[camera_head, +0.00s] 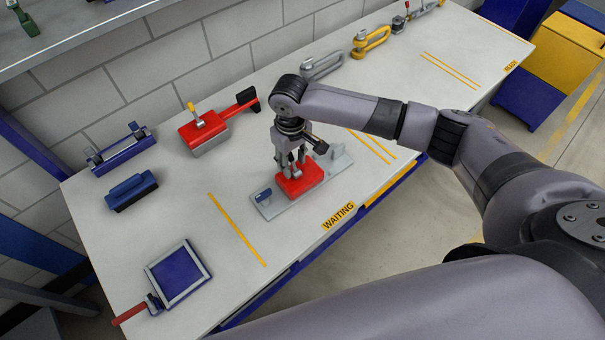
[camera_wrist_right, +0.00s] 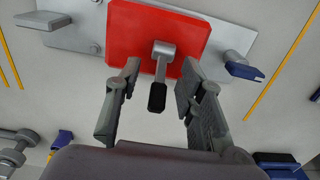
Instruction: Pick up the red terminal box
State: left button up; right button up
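The red terminal box (camera_head: 312,177) sits on a grey mounting plate (camera_head: 270,210) in the WAITING area of the bench. In the right wrist view the box (camera_wrist_right: 130,30) is a red block with a grey stub and a black-tipped lever (camera_wrist_right: 157,95) pointing toward my gripper. My right gripper (camera_head: 292,168) is over the box, pointing down. In the wrist view its two fingers (camera_wrist_right: 160,72) are apart, with the lever between them; I cannot tell whether they touch the box. My left gripper is not in view.
Another red device (camera_head: 205,130) with a yellow lever stands behind left. Blue parts (camera_head: 130,190) and a framed blue panel (camera_head: 178,275) lie left. A grey shackle (camera_head: 322,65) and a yellow shackle (camera_head: 370,43) lie along the wall.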

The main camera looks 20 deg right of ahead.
grip_shut()
dwell(0.4)
jog(key=shift+r, duration=0.1)
dwell(0.6)
